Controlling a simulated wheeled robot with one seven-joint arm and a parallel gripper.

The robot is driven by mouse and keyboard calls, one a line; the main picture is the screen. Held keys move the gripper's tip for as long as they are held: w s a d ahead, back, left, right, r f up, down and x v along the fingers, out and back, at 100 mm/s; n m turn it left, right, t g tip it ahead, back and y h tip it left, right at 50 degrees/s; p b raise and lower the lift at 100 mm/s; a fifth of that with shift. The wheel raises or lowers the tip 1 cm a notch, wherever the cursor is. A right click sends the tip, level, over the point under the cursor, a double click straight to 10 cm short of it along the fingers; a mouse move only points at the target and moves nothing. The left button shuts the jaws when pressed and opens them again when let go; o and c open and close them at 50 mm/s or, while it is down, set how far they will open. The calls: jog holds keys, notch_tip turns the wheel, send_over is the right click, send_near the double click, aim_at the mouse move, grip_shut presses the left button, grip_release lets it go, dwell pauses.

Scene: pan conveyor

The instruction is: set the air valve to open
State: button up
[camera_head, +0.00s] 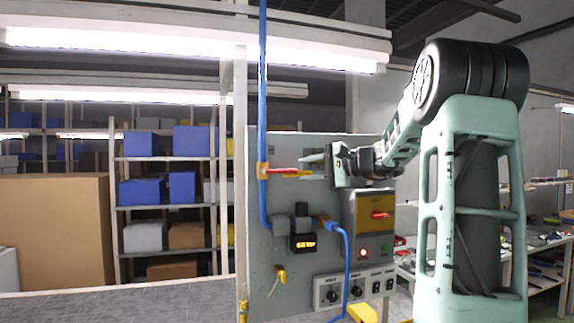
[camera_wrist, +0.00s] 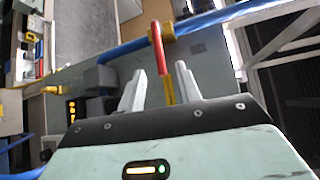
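The air valve (camera_head: 262,170) is an orange-yellow body on a vertical blue pipe at the panel's left edge. Its red handle (camera_head: 286,171) points right, across the pipe. In the wrist view the valve body (camera_wrist: 162,34) is at the top, and the red handle (camera_wrist: 158,50) points down toward my gripper. My gripper (camera_head: 316,167) is right of the handle, fingers pointing left at it. In the wrist view my gripper (camera_wrist: 159,72) is open, with the handle's end between the two fingertips in the picture. I see no clear contact; depth is hard to judge.
The grey panel (camera_head: 326,143) carries a grey-and-yellow box (camera_head: 370,222) with a red switch, a small lit display (camera_head: 303,243) and a row of knobs (camera_head: 354,289). A blue hose (camera_head: 346,262) hangs below. Shelves with boxes stand behind at the left.

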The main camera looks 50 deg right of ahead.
aim_at(290, 171)
jog(key=p+x, duration=0.2)
jog(key=x, duration=0.5)
grip_shut()
